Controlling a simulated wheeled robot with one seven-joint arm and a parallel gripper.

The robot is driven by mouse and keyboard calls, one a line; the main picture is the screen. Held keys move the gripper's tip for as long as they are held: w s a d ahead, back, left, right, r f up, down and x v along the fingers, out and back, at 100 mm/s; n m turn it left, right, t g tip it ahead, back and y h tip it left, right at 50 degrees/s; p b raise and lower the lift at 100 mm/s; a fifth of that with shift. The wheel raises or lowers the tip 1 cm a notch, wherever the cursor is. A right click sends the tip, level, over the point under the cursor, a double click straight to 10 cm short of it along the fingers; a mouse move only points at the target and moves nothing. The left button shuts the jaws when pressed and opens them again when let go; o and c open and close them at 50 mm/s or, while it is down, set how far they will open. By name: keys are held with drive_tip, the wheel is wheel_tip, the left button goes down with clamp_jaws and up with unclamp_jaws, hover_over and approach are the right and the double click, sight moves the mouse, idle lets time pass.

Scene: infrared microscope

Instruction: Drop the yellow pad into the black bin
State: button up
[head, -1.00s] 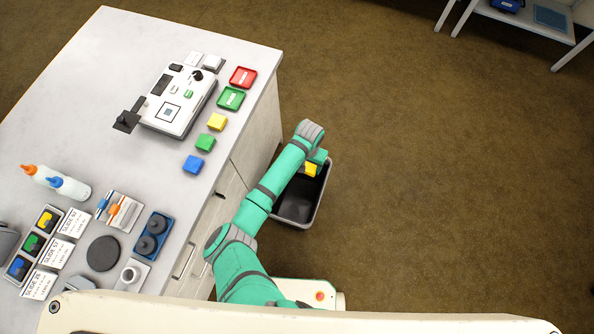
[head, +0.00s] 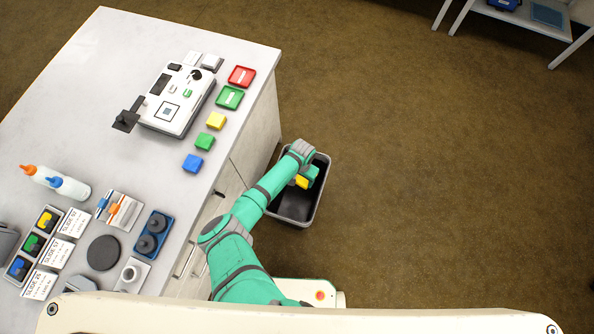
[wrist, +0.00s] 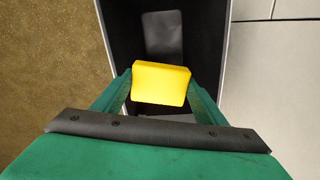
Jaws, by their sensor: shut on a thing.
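The yellow pad (wrist: 161,84) is held between the two green fingers of my gripper (wrist: 160,90) in the wrist view. In the head view the same yellow pad (head: 301,182) shows at the end of my arm, over the bin. The black bin (head: 296,207) stands on the floor beside the bench, with a light grey rim. In the wrist view the open bin (wrist: 205,45) lies behind the pad, its dark inside and part of its floor visible. My gripper is shut on the pad above the bin's opening. How far the pad is above the rim is hard to tell.
The white bench (head: 100,70) with drawers is just left of the bin. On it are another yellow block (head: 216,120), a green block (head: 205,141), a blue block (head: 192,163) and a microscope (head: 178,100). The brown floor (head: 430,200) to the right is clear.

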drive_tip(key=shift+f, duration=0.1)
drive_tip(key=o, duration=1.1)
wheel_tip(320, 180, up, 11)
drive_tip(key=shift+f, duration=0.1)
